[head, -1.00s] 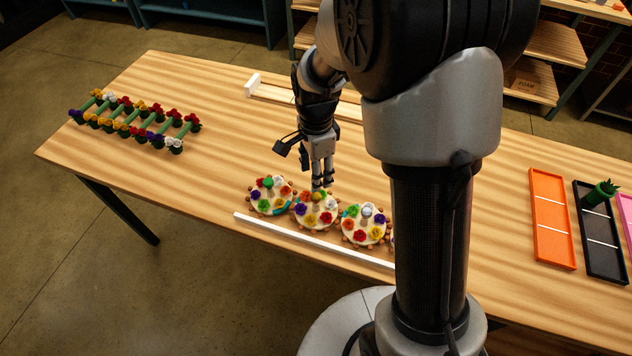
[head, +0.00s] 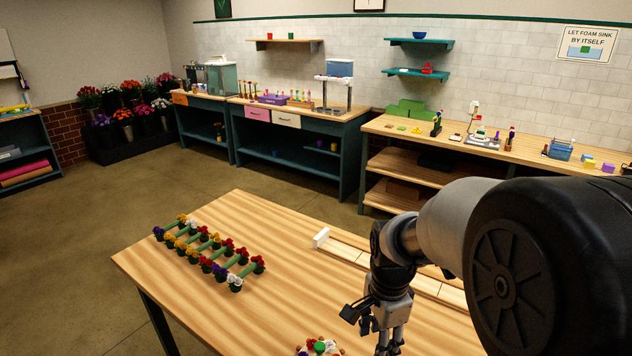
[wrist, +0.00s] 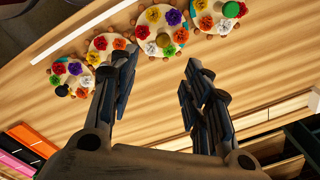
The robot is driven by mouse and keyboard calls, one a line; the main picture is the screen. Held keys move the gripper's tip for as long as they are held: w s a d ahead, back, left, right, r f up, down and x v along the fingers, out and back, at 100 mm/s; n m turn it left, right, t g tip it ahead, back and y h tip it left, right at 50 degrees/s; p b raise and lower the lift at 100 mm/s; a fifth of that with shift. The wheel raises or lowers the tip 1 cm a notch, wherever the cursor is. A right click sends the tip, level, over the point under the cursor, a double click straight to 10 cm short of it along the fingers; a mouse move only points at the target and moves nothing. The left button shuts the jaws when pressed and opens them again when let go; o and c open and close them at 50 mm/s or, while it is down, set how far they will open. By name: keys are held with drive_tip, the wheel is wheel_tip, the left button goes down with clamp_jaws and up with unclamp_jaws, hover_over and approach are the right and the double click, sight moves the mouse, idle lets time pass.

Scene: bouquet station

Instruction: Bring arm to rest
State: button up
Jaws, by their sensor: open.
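My gripper (head: 392,345) points down over the wooden table (head: 240,215) in the head view, on the right side of the picture; its fingertips are near the lower edge. In the wrist view my gripper (wrist: 155,75) shows its two dark fingers spread apart, with only bare wood between the tips. Several round, flower-topped discs stand in a row beyond the fingers, such as one disc (wrist: 152,17). The left finger overlaps one disc in the view; I cannot tell any contact. In the head view only part of one disc (head: 318,347) shows at the bottom edge.
A long wooden tray (head: 345,250) with a white end lies behind my gripper. Orange (wrist: 20,152) and pink trays show in the wrist view. A workbench (head: 480,150) runs behind, with floor between.

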drive_tip(key=s+r+n+t, duration=0.1)
drive_tip(key=s+r+n, duration=0.2)
drive_tip(key=s+n, duration=0.2)
drive_tip(key=s+r+n+t+b, duration=0.1)
drive_tip(key=s+r+n, duration=0.3)
drive_tip(key=s, duration=0.4)
drive_tip(key=s+r+n+t+b, duration=0.1)
drive_tip(key=s+r+n+t, duration=0.1)
drive_tip(key=s+n, duration=0.3)
drive_tip(key=shift+s+r+n, duration=0.4)
drive_tip(key=shift+s+r, duration=0.45)
drive_tip(key=shift+s, duration=0.2)
